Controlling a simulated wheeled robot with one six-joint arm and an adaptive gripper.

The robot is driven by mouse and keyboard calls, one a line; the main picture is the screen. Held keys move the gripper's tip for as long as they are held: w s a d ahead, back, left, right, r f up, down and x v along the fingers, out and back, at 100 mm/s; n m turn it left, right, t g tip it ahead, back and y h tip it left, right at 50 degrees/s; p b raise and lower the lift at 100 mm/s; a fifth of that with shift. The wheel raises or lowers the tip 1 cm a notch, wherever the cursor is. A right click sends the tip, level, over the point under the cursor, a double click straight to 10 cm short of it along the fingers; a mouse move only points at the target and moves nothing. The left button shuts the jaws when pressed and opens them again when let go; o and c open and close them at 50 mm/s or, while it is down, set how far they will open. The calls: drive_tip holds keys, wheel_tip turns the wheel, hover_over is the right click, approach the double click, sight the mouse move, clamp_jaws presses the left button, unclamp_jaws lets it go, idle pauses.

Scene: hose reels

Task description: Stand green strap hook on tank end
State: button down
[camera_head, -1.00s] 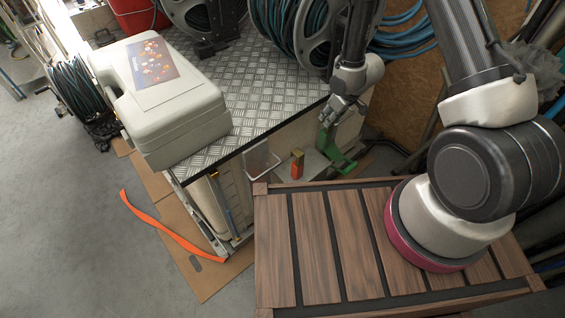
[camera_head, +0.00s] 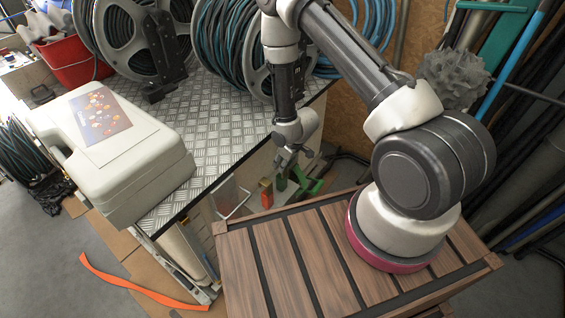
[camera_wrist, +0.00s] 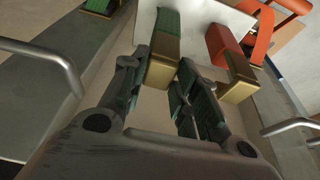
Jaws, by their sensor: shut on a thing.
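My gripper (camera_head: 290,166) is low beside the metal-topped bench. In the wrist view its fingers (camera_wrist: 158,75) are closed around the gold end of a green strap hook (camera_wrist: 163,62), whose green strap runs away behind it. A small green part (camera_head: 282,184) shows just below the fingers in the head view. An orange strap with a gold end (camera_wrist: 236,80) is just right of the fingers; it also shows in the head view (camera_head: 266,194). I cannot make out the tank end clearly.
A slatted wooden crate top (camera_head: 290,255) is in front. The checker-plate bench (camera_head: 225,125) carries a pale case (camera_head: 110,150) and hose reels (camera_head: 235,45). Another green item (camera_head: 312,187) lies right of the gripper. An orange band (camera_head: 135,288) lies on the floor.

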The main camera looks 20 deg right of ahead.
drive_tip(key=c, duration=1.1)
unclamp_jaws()
drive_tip(key=shift+f, duration=0.1)
drive_tip(key=s+d+r+m+h, duration=0.15)
drive_tip(key=d+r, duration=0.25)
drive_tip(key=r, duration=0.8)
drive_tip(key=s+d+r+m+t, duration=0.1)
drive_tip(key=s+d+r, duration=0.15)
drive_tip(key=r, duration=1.05)
drive_tip(key=s+d+r+m+h, duration=0.1)
drive_tip(key=d+r, duration=0.3)
drive_tip(key=r, duration=0.8)
drive_tip(key=s+d+r+m, duration=0.1)
drive_tip(key=s+r, duration=0.4)
drive_tip(key=s, duration=0.2)
drive_tip(key=s+d+r+m, duration=0.1)
drive_tip(key=s+r, duration=0.5)
drive_tip(key=s, duration=0.1)
drive_tip(key=s+d+r+m, duration=0.1)
drive_tip(key=s+r, duration=0.4)
drive_tip(key=s, duration=0.3)
drive_tip(key=shift+d+r+m, duration=0.15)
drive_tip(key=shift+d+m, duration=0.15)
drive_tip(key=shift+m, duration=0.05)
